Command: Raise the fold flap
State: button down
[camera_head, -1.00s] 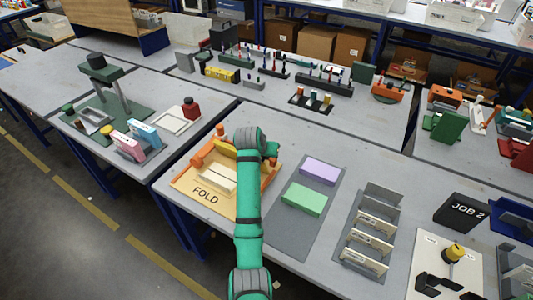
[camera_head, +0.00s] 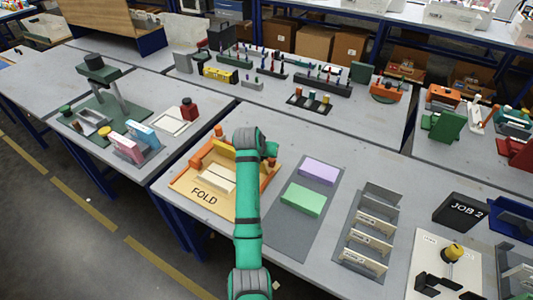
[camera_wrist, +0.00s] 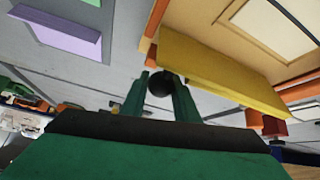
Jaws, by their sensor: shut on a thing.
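The fold station is an orange-edged tan board marked FOLD (camera_head: 204,197), left of my arm in the head view. Its yellow flap (camera_head: 222,149) shows at the back of the board, partly hidden by my arm. In the wrist view the yellow flap (camera_wrist: 225,75) is a long bar just right of my gripper. My gripper (camera_wrist: 160,85) is shut on a round black knob (camera_wrist: 159,84) at the near end of the flap. In the head view my arm hides the fingers and the knob.
A grey mat (camera_head: 287,230) with a purple block (camera_head: 318,173) and a green block (camera_head: 303,199) lies right of my arm. A slotted grey rack (camera_head: 366,237) stands further right. An orange post (camera_head: 218,131) rises behind the flap.

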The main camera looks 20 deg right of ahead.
jog(key=shift+s+d+f, duration=0.15)
jog(key=shift+s+f, duration=0.2)
jog(key=shift+f, duration=0.05)
jog(key=shift+d, duration=0.1)
dwell(0.4)
jog(key=shift+d, duration=0.2)
jog(key=shift+w+a, duration=0.15)
jog(key=shift+a, duration=0.15)
jog(key=shift+d, duration=0.45)
jog(key=shift+a, duration=0.35)
jog(key=c, duration=1.5)
grip_release()
jog(key=shift+a, duration=0.1)
jog(key=shift+o, duration=0.6)
jog(key=shift+r, duration=0.25)
